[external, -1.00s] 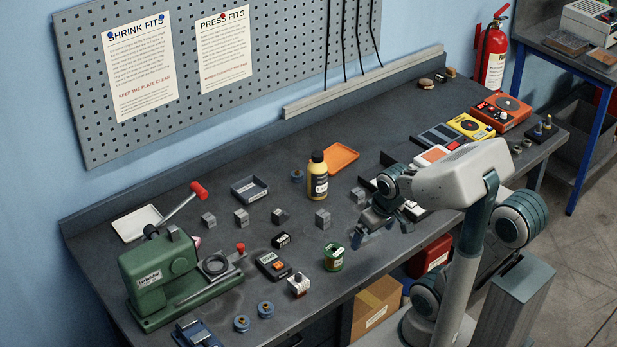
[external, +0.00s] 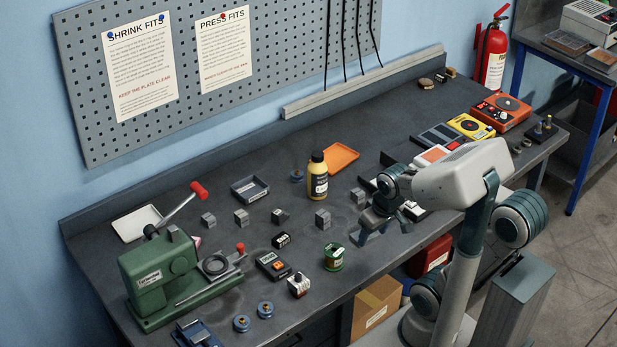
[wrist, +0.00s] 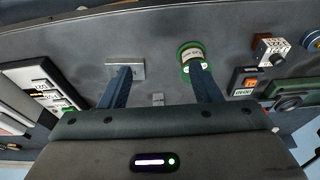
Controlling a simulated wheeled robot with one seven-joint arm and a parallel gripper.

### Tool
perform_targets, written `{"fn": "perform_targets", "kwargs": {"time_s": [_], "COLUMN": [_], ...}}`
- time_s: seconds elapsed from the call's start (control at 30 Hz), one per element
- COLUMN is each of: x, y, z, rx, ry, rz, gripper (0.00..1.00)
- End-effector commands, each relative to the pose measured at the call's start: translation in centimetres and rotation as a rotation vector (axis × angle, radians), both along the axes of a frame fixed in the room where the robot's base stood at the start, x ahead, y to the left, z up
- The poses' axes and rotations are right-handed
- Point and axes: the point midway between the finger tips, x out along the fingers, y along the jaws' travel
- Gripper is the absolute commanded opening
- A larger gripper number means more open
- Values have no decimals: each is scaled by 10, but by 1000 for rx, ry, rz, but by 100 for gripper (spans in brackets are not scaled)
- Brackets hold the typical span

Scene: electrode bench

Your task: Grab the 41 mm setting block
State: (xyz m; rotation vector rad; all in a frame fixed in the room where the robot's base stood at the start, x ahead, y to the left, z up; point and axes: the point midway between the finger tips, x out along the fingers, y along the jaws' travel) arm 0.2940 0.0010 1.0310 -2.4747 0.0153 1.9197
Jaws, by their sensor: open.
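Several small grey blocks stand on the bench in the external view: one at the left (external: 208,220), one beside it (external: 241,217), one with a sloped face (external: 279,216), one nearest my gripper (external: 322,219), and one farther back (external: 357,196). I cannot read any size on them, so I cannot tell which is the 41 mm setting block. My gripper (external: 374,238) is open and empty, right of the nearest block and apart from it. In the wrist view my two blue fingers (wrist: 161,72) are spread wide. A small grey piece (wrist: 157,99) shows between them, too small to identify.
A yellow bottle (external: 318,176) stands behind the nearest block. An orange tray (external: 341,157), a dark tray (external: 249,189) and a green press (external: 158,275) are farther off.

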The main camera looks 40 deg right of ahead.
Motion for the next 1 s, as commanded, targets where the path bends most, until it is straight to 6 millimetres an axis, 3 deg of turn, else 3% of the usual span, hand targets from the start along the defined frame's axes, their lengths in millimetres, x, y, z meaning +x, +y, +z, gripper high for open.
{"fn": "perform_targets", "kwargs": {"time_s": [0.17,0.27,0.4,0.6,0.8,1.0], "x": [16,42,91,161,228,290], "y": [3,7,16,34,58,86], "z": [13,30,54,76,83,75], "rx": [20,51,102,155,190,202], "ry": [10,28,60,109,152,184], "rz": [-52,-140,-309,-555,-802,-1048], "gripper": [57,57,57,57,57,57]}}
